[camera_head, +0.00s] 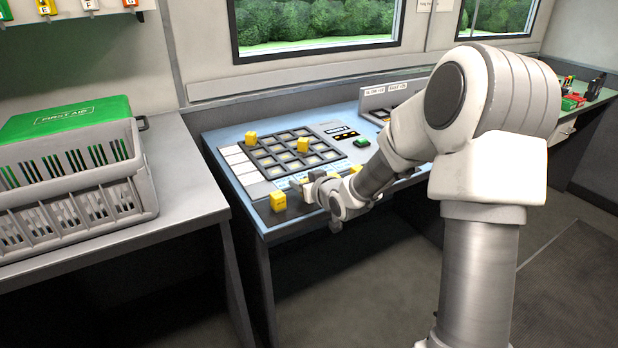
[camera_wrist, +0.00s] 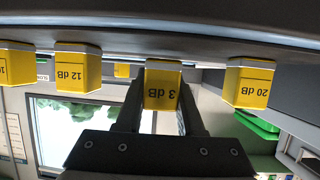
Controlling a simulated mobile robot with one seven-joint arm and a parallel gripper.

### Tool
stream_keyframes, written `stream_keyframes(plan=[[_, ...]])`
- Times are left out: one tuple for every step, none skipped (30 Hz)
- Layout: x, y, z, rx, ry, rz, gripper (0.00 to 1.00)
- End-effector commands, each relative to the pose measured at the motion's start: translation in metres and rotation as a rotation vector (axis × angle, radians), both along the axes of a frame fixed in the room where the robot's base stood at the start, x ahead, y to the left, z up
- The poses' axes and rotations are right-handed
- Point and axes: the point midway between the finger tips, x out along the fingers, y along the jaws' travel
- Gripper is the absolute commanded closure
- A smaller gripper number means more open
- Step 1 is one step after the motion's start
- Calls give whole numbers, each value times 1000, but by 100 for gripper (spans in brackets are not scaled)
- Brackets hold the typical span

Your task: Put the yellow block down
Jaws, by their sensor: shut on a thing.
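My gripper (camera_head: 308,190) is low over the front edge of the blue-grey console (camera_head: 262,222). In the wrist view, which is upside down, its dark fingers are shut on a yellow block marked 3 dB (camera_wrist: 162,88). The block is close to the console edge; I cannot tell whether it touches the surface. In the head view the gripper and arm mostly hide it. A yellow block marked 20 dB (camera_wrist: 248,84) stands to one side and one marked 12 dB (camera_wrist: 78,68) to the other, both apart from my fingers.
A grey crate (camera_head: 75,185) with a green first aid box (camera_head: 65,118) stands on the left counter.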

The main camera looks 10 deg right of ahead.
Motion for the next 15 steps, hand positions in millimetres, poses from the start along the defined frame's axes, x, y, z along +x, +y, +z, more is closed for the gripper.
stream_keyframes(plan=[[0,0,-3,0,0,1,100],[0,0,-4,-1,0,0,100],[0,0,-5,-1,0,0,100],[0,0,-5,-1,-1,0,100],[0,0,-5,-1,-1,0,100],[0,0,-4,-1,-1,0,100],[0,0,-4,-1,-1,0,100],[0,0,-4,-1,-1,0,100],[0,0,-4,-1,-1,0,100],[0,0,-4,-1,-1,0,100],[0,0,-4,-1,-1,0,100],[0,0,-5,-1,-1,0,100],[0,0,-6,-1,-1,0,100],[0,0,-8,-1,-1,0,100],[0,0,-9,-1,-1,0,100]])
